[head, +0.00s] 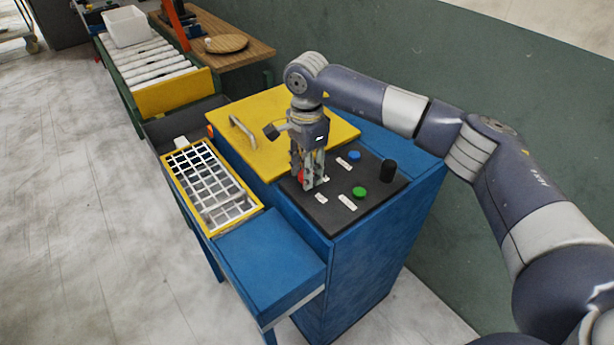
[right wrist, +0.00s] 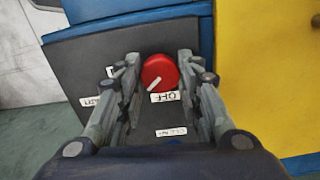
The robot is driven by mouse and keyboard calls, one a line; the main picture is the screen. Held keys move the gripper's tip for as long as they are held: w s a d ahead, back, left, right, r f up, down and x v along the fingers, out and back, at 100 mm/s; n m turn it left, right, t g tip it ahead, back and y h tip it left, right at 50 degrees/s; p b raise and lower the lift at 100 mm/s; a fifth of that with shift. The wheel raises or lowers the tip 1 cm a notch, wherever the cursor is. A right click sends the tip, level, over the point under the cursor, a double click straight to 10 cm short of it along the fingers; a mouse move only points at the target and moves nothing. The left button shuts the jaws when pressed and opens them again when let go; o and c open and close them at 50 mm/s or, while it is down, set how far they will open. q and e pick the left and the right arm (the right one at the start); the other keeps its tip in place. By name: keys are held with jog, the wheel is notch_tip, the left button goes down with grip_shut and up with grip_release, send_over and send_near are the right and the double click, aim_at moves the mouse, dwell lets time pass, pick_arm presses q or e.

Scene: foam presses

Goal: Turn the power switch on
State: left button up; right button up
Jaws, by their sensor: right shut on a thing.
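The power switch is a round red knob (right wrist: 160,70) on a dark control panel (right wrist: 75,60). A white pointer line on the knob points down and to the left in the right wrist view, close to a white label (right wrist: 164,97) that reads OFF upside down. In the head view only a bit of red (head: 301,176) shows behind the fingers. My right gripper (head: 309,182) points down at the panel, and its fingers are shut on the knob from both sides; it also shows in the right wrist view (right wrist: 160,62). My left gripper is out of view.
The panel tops a blue cabinet (head: 350,260). A green button (head: 359,192), a blue button (head: 354,155) and a black cylinder (head: 388,170) stand near the knob. A yellow lid (head: 260,140) with a handle lies behind, and a white grid (head: 210,180) sits to the left.

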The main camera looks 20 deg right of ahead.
jog(key=m+b, duration=0.2)
jog(key=m, duration=0.2)
jog(key=shift+f+m, duration=0.1)
jog(key=shift+m, duration=0.2)
jog(key=shift+m+b, duration=0.8)
jog(key=shift+m, duration=0.8)
jog(key=o, duration=1.1)
jog(key=shift+c, duration=0.2)
jog(key=shift+r, duration=0.25)
notch_tip(320, 180, up, 12)
jog(key=shift+f, duration=0.2)
